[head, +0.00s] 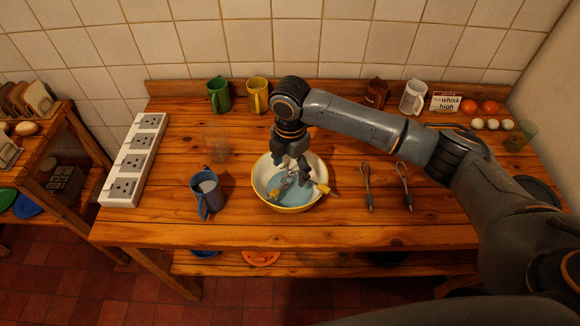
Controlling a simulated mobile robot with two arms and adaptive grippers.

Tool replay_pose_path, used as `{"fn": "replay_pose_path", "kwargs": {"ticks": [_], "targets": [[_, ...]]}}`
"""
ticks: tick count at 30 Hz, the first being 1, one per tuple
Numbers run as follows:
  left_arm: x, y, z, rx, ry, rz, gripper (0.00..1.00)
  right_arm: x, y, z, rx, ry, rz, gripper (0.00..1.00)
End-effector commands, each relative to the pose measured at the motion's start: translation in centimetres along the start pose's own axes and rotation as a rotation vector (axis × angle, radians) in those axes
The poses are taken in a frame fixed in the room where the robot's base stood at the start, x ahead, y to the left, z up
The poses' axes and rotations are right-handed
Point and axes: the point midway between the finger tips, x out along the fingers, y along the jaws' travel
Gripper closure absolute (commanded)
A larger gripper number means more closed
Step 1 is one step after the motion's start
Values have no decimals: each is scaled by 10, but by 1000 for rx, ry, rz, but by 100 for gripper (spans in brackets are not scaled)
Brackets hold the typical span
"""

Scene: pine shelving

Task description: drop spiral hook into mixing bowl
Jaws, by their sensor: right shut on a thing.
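The mixing bowl (258,178) is white inside with a yellow rim and a pale blue bottom. It stands upright on the wooden counter near the middle. My right gripper (296,183) points down over the bowl, its fingers at or inside the rim. It is shut on a small grey metal piece that looks like the spiral hook (285,187). The hook is small and partly hidden by the fingers, and I cannot tell whether it touches the bowl. My left gripper is not in view.
Two beaters (366,186) (404,186) lie right of the bowl. A blue mug (207,195) and a white socket strip (133,160) are to the left. Green (218,95), yellow (257,96) and white (413,97) mugs stand behind. Eggs (492,124) and tomatoes (489,106) sit back right.

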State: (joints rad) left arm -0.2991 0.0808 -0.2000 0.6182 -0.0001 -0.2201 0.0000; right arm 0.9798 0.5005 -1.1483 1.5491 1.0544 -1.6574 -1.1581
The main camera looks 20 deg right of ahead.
Motion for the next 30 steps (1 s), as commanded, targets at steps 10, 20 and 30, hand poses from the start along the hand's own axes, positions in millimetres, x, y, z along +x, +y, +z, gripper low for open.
{"fn": "replay_pose_path", "kwargs": {"ticks": [10, 20, 30], "targets": [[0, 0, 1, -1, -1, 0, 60, 0, 0, 0, 0, 0, 0, 2], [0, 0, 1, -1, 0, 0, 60, -14, 1, 0, 0, 0, 3, 2], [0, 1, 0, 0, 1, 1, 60, -84, 1, 0, -1, 0, 4, 2]]}}
